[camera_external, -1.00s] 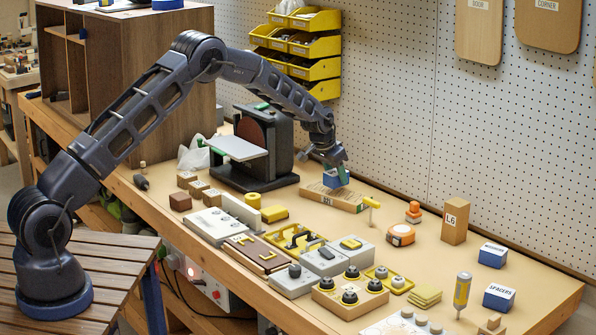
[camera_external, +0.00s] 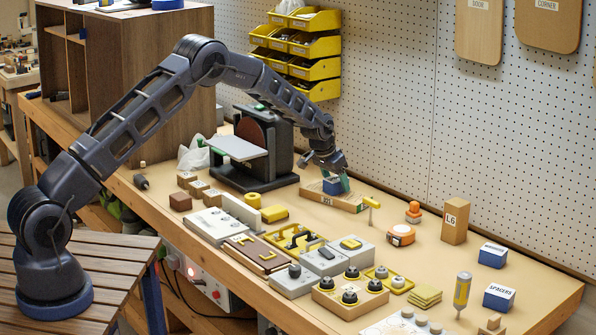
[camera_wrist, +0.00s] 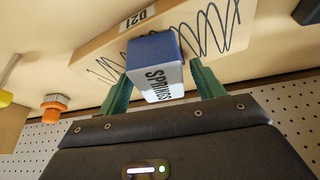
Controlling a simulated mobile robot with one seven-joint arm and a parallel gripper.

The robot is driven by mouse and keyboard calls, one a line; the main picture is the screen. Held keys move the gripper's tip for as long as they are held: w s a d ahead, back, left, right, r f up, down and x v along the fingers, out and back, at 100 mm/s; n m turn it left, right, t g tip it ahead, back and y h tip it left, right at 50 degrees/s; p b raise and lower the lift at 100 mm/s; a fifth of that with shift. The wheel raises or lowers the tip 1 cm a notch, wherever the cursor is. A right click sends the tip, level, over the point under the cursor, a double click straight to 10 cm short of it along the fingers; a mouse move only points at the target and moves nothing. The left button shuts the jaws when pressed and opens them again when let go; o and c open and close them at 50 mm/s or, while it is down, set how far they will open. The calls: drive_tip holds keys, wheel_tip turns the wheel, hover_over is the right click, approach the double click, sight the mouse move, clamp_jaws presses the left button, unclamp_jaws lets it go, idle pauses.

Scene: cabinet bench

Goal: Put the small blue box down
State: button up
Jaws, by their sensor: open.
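The small blue box (camera_external: 331,187) sits on a flat wooden block (camera_external: 350,205) towards the back of the bench. In the wrist view the blue-and-white box (camera_wrist: 157,66) reads "SPRINGS" and appears to rest on the block (camera_wrist: 95,50), which carries a "021" label and a dark zigzag line. My gripper (camera_external: 338,182) is open around the box. In the wrist view its green fingers (camera_wrist: 160,84) stand on either side of the box, with a visible gap on each side. The box's underside is hidden.
A disc sander (camera_external: 262,150) stands left of the block. A yellow T-shaped piece (camera_external: 371,203), an orange tape measure (camera_external: 400,235) and an "L6" wooden block (camera_external: 455,220) are to the right. Several fixtures fill the bench front. A pegboard (camera_external: 400,110) rises behind.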

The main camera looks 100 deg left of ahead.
drive_tip(key=v, duration=1.2)
drive_tip(key=shift+r, duration=0.1)
drive_tip(key=w+d+r+m, duration=0.1)
drive_tip(key=d+r, duration=0.6)
drive_tip(key=d, duration=0.3)
drive_tip(key=d+r+m+t+h, duration=0.1)
drive_tip(key=d+r, duration=0.6)
drive_tip(key=d, duration=0.4)
drive_tip(key=w+d+r+m, duration=0.1)
drive_tip(key=d+r, duration=0.6)
drive_tip(key=d, duration=0.3)
drive_tip(key=s+d+r+m+h, duration=0.1)
drive_tip(key=s+d+r, duration=0.35)
drive_tip(key=d, duration=0.55)
drive_tip(key=s+d+r+m, duration=0.1)
drive_tip(key=s+d+r, duration=0.3)
drive_tip(key=d, duration=0.7)
drive_tip(key=s+d+f+m, duration=0.2)
drive_tip(key=s+d, duration=0.7)
drive_tip(key=s, duration=0.4)
drive_tip(key=s+d+f+m+h, duration=0.1)
drive_tip(key=s+d+f+m, duration=0.1)
drive_tip(key=s+d, duration=0.8)
drive_tip(key=s+f, duration=0.1)
drive_tip(key=s, duration=0.3)
drive_tip(key=shift+s+d+f, duration=0.2)
drive_tip(key=shift+s+d, duration=0.05)
